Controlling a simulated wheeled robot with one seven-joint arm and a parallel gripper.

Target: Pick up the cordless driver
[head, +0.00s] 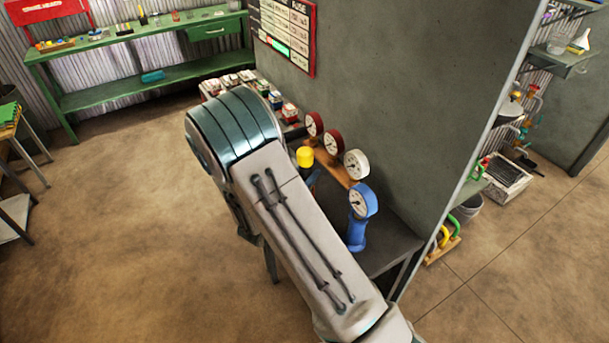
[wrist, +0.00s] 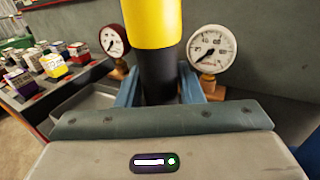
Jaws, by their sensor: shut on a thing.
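The cordless driver shows in the wrist view as an upright yellow and black cylinder (wrist: 155,25), yellow above and black below. My gripper (wrist: 160,88) has its two blue fingers on either side of the black part and is shut on it. In the head view the driver's yellow top (head: 305,156) shows just right of my arm, near the wall. My gripper's blue fingers are mostly hidden there behind the arm. The driver's lower end is hidden, so I cannot tell whether it touches the bench.
The dark bench (head: 388,245) stands against the grey wall (head: 400,90). Close to the driver are red-rimmed gauges (head: 333,141), a white gauge (head: 356,164) and a blue gauge (head: 361,203). A green workbench (head: 150,38) is far behind; the floor left is open.

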